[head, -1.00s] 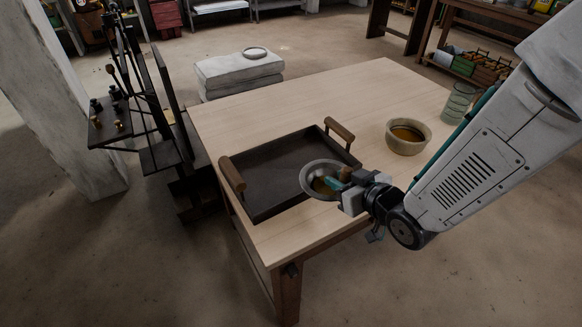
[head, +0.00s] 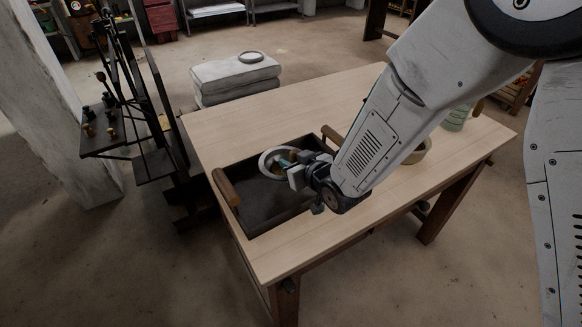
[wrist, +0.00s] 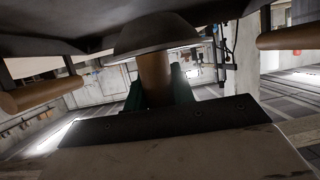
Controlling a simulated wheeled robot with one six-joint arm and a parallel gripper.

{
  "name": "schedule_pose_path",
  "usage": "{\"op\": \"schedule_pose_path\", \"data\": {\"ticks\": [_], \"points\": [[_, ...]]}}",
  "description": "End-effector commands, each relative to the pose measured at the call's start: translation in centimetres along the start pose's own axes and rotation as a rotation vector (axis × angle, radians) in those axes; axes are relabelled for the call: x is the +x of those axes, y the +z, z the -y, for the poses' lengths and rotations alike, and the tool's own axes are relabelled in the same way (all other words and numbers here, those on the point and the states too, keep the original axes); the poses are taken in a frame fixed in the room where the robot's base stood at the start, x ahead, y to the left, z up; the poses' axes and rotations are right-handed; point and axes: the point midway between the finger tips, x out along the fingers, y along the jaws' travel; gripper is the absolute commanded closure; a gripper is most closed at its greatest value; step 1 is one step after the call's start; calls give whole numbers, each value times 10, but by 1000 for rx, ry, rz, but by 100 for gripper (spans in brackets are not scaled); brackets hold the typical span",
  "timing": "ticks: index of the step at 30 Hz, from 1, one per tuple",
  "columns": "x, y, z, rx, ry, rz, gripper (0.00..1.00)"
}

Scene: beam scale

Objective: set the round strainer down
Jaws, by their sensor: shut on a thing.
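The round strainer (head: 264,161) is a grey metal bowl with a pale rim and a short wooden handle. My gripper (head: 288,165) is shut on its handle. In the wrist view the handle (wrist: 155,78) stands between my green fingertips (wrist: 157,90), with the bowl (wrist: 155,34) beyond it. In the head view the strainer appears over the dark tray (head: 262,205), within its walls. I cannot tell whether its bottom touches the tray floor. My gripper and arm hide the tray's right part.
The tray has wooden handles at left (head: 226,187) and right (head: 331,138). A tan bowl (head: 419,152) and a greenish jar (head: 456,118) stand to the right, partly behind my arm. The wooden table (head: 225,124) is bare behind the tray. A dark beam scale (head: 125,90) stands off its left side.

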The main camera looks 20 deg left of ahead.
Motion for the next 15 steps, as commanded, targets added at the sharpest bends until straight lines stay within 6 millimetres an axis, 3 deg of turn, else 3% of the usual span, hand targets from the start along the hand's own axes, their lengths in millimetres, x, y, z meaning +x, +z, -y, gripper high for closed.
{"op": "schedule_pose_path", "data": {"ticks": [1,4,15], "points": [[3,12,0,1,-1,7,100],[7,23,-3,2,3,4,100],[8,27,-4,1,3,2,100]]}}
